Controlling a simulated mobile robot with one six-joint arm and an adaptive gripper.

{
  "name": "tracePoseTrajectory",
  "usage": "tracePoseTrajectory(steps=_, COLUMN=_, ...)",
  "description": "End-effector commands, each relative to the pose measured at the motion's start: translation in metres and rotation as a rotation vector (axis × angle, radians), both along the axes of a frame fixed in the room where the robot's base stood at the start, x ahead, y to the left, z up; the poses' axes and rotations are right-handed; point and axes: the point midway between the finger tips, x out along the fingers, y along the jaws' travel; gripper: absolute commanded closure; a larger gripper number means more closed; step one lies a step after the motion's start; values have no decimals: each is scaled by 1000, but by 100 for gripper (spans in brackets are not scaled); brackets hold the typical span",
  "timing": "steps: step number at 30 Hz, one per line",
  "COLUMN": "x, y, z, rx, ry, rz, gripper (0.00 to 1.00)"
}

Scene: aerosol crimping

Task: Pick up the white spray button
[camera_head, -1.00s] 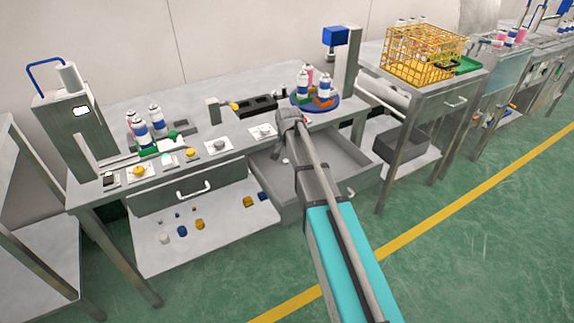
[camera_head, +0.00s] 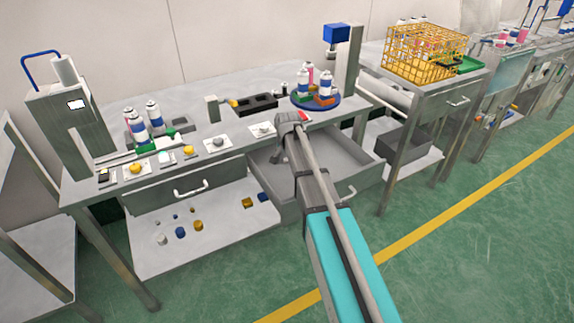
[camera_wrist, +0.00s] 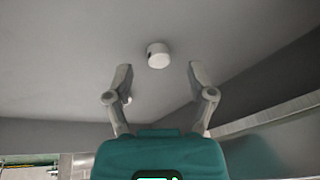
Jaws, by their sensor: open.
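The white spray button (camera_wrist: 158,55), a short white cylinder with a small dark spot on its side, lies on the grey floor of the open drawer (camera_head: 340,165). In the wrist view it is just beyond my fingertips and roughly centred between them. My gripper (camera_wrist: 160,76) is open and empty, pointing into the drawer, with its fingers on either side of the line to the button. I cannot make out the button in the head view, where my arm covers part of the drawer. A small white bit shows beside the left finger in the wrist view.
The drawer's wall (camera_wrist: 275,115) runs close along the right in the wrist view. Above the drawer, the workbench holds a blue round stand (camera_head: 317,107) with cans. Loose caps lie on the lower shelf (camera_head: 215,230). A yellow wire basket (camera_head: 425,52) stands at the right.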

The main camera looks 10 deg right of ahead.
Motion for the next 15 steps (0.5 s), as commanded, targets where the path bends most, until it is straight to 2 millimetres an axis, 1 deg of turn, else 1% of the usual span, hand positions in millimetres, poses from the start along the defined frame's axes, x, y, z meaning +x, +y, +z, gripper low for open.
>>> tracePoseTrajectory(steps=1, x=2, y=0, z=-8, rx=0, ry=0, rz=0, gripper=29)
tracePoseTrajectory(steps=4, x=3, y=-1, z=-13, rx=0, ry=0, rz=0, gripper=29)
tracePoseTrajectory(steps=15, x=5, y=-1, z=-15, rx=0, ry=0, rz=0, gripper=29)
